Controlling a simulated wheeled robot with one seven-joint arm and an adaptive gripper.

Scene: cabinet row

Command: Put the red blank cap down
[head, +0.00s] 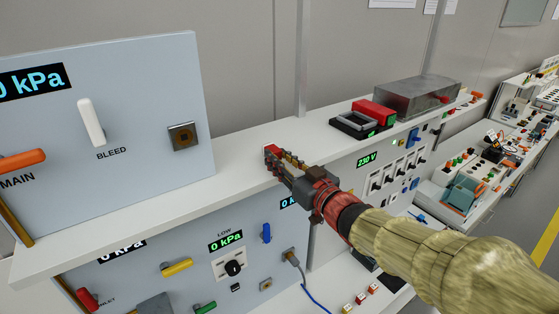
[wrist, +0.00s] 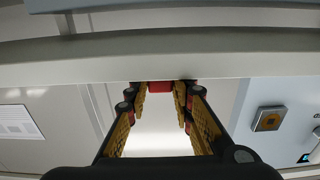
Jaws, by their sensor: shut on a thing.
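My gripper (head: 279,157) reaches in from the lower right in the head view, its fingertips over the white shelf top (head: 236,178) between the left panel and the red-and-black device. It is shut on the red blank cap (head: 271,149), a small red piece partly hidden by the fingers. In the wrist view, the cap (wrist: 160,86) shows as a red block between the fingertips of my gripper (wrist: 162,95). I cannot tell whether the cap touches the shelf top.
A grey panel with a square fitting (head: 183,136) stands left on the shelf. A red-and-black device (head: 361,121) and a grey metal box (head: 416,96) stand to the right. A thin upright post (head: 302,60) rises behind. The shelf top beside the gripper is clear.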

